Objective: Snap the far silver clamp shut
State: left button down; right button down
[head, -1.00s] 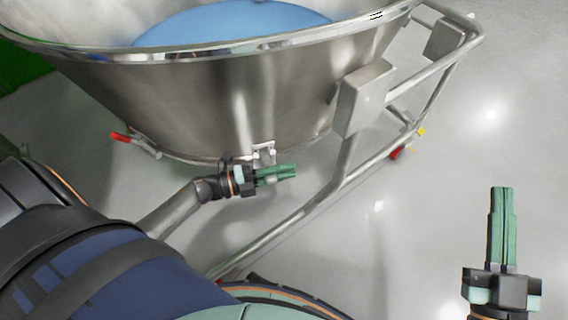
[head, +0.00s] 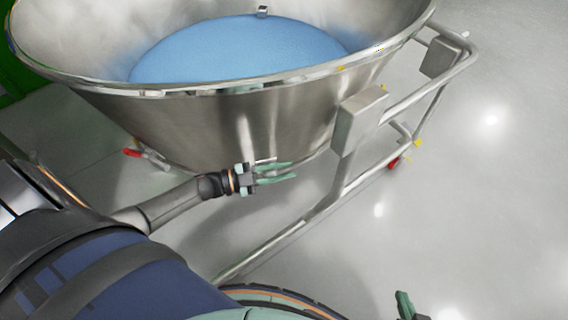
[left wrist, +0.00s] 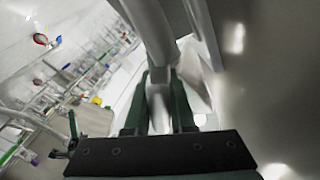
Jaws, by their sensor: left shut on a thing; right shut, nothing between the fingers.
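A silver clamp (head: 264,160) sits low on the outer wall of the steel bowl, mostly hidden by my left gripper. My left gripper (head: 292,170) is at it, its green fingers slightly apart. In the left wrist view a silver-grey part (left wrist: 160,104) lies between the two fingers, which are shut on it. It looks like part of the clamp, but I cannot make out whether the clamp is latched. My right gripper (head: 403,298) is shut and empty, at the bottom edge away from the bowl; only its fingertips and a little of its body show.
The large steel bowl (head: 215,120) holds blue material (head: 240,48). A small metal fitting (head: 263,11) is at its far inner side. A tubular frame (head: 345,170) with a metal box (head: 358,118) runs along its right. A red-handled fitting (head: 132,153) is at left. Floor at right is clear.

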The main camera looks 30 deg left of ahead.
pick_arm(q)
jog(key=shift+w+a+r+n, duration=0.25)
jog(key=shift+a+n, duration=0.05)
jog(key=shift+n, duration=0.4)
jog(key=c, duration=0.8)
grip_release()
jog(key=shift+o, duration=0.2)
jog(key=v, duration=1.2)
jog(key=shift+s+a, duration=0.15)
jog(key=shift+a, duration=0.05)
